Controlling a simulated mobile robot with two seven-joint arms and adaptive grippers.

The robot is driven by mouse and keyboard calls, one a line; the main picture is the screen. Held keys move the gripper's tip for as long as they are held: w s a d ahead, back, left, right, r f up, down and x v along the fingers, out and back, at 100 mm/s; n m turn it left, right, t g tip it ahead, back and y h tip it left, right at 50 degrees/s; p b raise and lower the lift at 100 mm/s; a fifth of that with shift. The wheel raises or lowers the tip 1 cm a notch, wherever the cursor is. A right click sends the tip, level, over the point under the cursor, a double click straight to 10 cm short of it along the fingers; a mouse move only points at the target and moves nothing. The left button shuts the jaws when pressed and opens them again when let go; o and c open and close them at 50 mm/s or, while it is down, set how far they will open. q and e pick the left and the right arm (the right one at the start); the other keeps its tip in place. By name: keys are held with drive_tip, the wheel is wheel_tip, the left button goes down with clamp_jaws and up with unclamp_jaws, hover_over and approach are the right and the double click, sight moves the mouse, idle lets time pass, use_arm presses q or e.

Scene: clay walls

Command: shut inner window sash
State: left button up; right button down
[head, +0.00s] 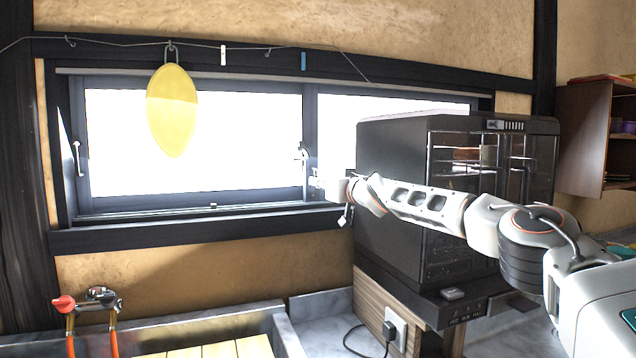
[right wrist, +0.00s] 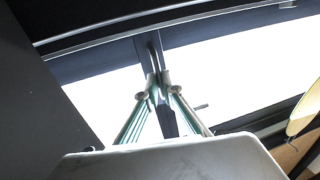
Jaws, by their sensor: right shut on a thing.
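The inner window sash (head: 195,202) is a dark-framed pane that fills the left part of the wide window. A small pale handle (head: 303,157) sits on its right upright, and another handle (head: 78,158) on its left upright. My right gripper (head: 316,184) is at the sash's right upright, just below the right handle. In the right wrist view, the right gripper (right wrist: 158,84) has its fingertips close together on a thin upright part of the sash frame, probably its pull. The fingers partly hide what they grip. My left gripper is in neither view.
A black oven-like cabinet (head: 395,190) stands right of the gripper, covering part of the right pane. A yellow oval (head: 172,110) hangs from a wire before the sash. A sink (head: 285,335) with a red-handled tap (head: 64,304) lies below.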

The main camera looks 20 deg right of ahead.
drive_tip(key=c, duration=2.2)
unclamp_jaws()
drive_tip(key=shift+d+f, duration=0.15)
drive_tip(key=shift+s+d, duration=0.4)
drive_tip(key=shift+s, duration=1.55)
drive_tip(key=shift+s+d, duration=0.35)
drive_tip(key=shift+s, duration=1.6)
drive_tip(key=shift+s+d, duration=0.4)
drive_tip(key=shift+s, duration=1.55)
